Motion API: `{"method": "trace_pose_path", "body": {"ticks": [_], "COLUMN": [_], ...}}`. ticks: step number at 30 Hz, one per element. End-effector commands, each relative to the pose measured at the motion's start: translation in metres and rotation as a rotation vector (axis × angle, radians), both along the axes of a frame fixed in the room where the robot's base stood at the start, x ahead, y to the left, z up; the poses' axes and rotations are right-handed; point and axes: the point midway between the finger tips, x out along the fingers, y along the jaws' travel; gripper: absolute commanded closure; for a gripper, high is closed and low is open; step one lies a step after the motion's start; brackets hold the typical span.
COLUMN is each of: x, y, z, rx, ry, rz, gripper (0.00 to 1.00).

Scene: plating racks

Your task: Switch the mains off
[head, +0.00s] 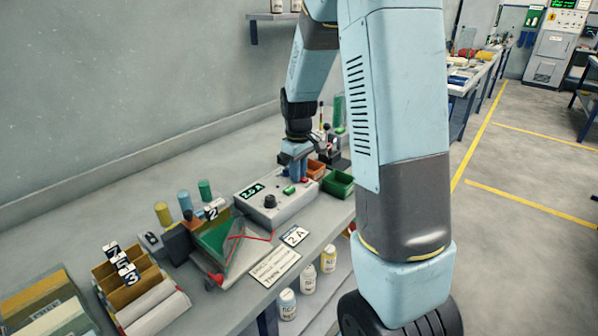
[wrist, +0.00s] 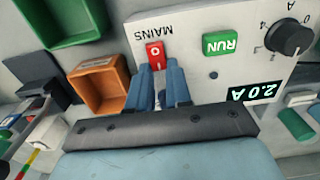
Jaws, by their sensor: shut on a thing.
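The power supply box (head: 279,212) stands on the bench in the head view, its display (head: 253,192) lit at 2.0 A. In the wrist view its panel (wrist: 207,72) shows upside down, with the red MAINS switch (wrist: 155,54), the green RUN button (wrist: 220,43) and a black knob (wrist: 289,37). The switch carries white O and I marks. My gripper (head: 300,179) is over the box's right end. In the wrist view my gripper (wrist: 170,72) has its fingertips at the switch, shut on it; the fingers hide part of it. The switch is hidden in the head view.
A green bin (head: 338,184) and an orange bin (head: 316,168) stand close right of the box. A tilted green plate rack (head: 217,236) stands to its left. Cards reading 2 A (head: 295,236) and THIN (head: 275,268) lie at the bench's front edge.

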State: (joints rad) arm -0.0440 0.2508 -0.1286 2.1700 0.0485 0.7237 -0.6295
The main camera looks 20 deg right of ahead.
Motion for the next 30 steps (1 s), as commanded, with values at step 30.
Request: {"method": "trace_pose_path", "body": {"ticks": [30], "x": [-0.01], "y": [-0.005], "z": [0.003], "rx": [0.191], "ry": [-0.332], "rz": [0.0], "gripper": [1.0]}}
